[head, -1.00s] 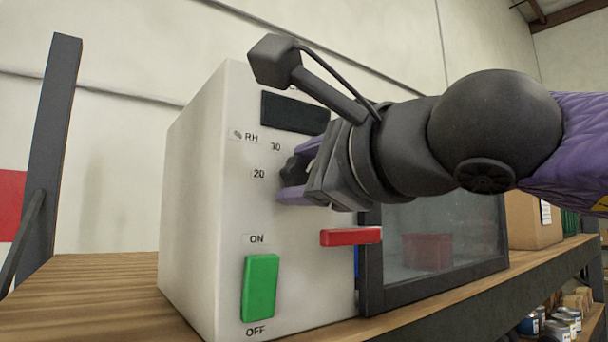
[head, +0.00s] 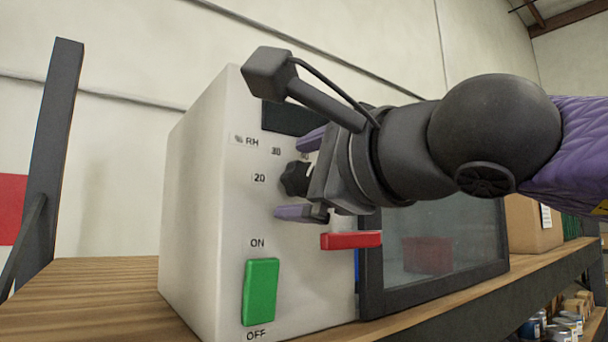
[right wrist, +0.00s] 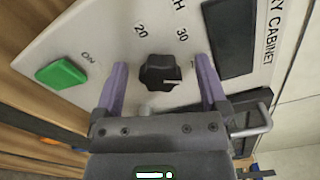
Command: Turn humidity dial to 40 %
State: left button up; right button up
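The black humidity dial (head: 295,178) is on the white front panel of the cabinet (head: 205,220), beside the printed 20 and 30. It also shows in the right wrist view (right wrist: 155,72), where its pale pointer line faces right, past the 30, toward a mark partly hidden by a finger. The exact reading cannot be told. My right gripper (head: 298,175) is open, its purple fingers on either side of the dial with clear gaps, as the right wrist view shows (right wrist: 162,62). My left gripper is not in view.
A dark display (head: 290,117) is above the dial. A green ON/OFF switch (head: 261,291) is below, and a red handle (head: 350,240) sticks out near the glass door (head: 440,240). A cardboard box (head: 530,222) stands to the right on the wooden shelf (head: 90,290).

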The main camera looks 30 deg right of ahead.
jog(key=s+b, duration=0.2)
jog(key=s, duration=0.8)
jog(key=shift+d, duration=0.45)
jog(key=shift+w, duration=0.1)
